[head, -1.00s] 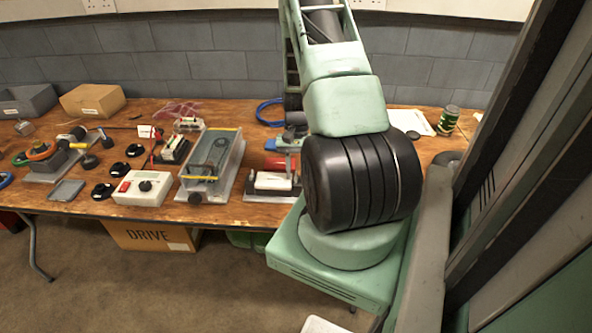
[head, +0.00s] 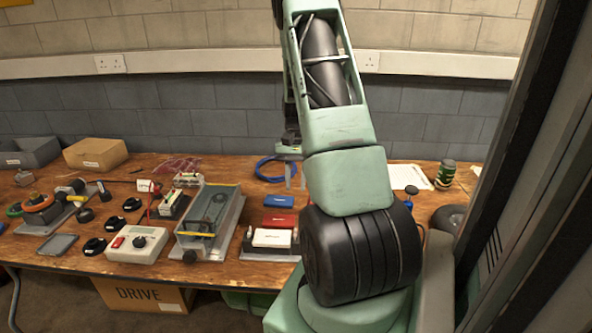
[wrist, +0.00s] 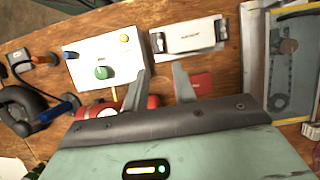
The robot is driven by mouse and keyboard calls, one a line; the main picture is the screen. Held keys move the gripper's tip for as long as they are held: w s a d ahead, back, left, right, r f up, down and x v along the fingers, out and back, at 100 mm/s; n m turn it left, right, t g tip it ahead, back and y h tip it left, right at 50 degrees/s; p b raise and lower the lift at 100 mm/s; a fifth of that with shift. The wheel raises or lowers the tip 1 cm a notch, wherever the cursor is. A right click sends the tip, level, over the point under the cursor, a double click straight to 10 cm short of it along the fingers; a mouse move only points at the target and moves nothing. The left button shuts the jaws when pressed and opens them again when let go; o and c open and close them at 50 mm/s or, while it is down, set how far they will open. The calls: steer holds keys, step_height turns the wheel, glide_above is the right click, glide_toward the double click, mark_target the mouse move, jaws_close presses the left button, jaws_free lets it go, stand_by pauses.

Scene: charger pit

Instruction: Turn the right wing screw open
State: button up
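My gripper (head: 294,182) hangs over the table behind the red and blue blocks. In the wrist view its two fingers (wrist: 160,88) are apart with nothing between them. A white block (head: 272,238) sits on a grey metal plate (head: 262,256), with a small upright post at each end. The right post (head: 295,237) could be the right wing screw, but it is too small to tell. The white block also shows in the wrist view (wrist: 187,38), ahead of the fingers and apart from them. The state of the screw cannot be read.
A clear-walled grey tray (head: 240,225) stands left of the plate. A red block (head: 279,221) and a blue block (head: 279,201) lie behind the white one. A white box with a knob (head: 136,244) is further left.

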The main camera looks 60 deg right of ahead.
steer(key=shift+v, duration=1.9)
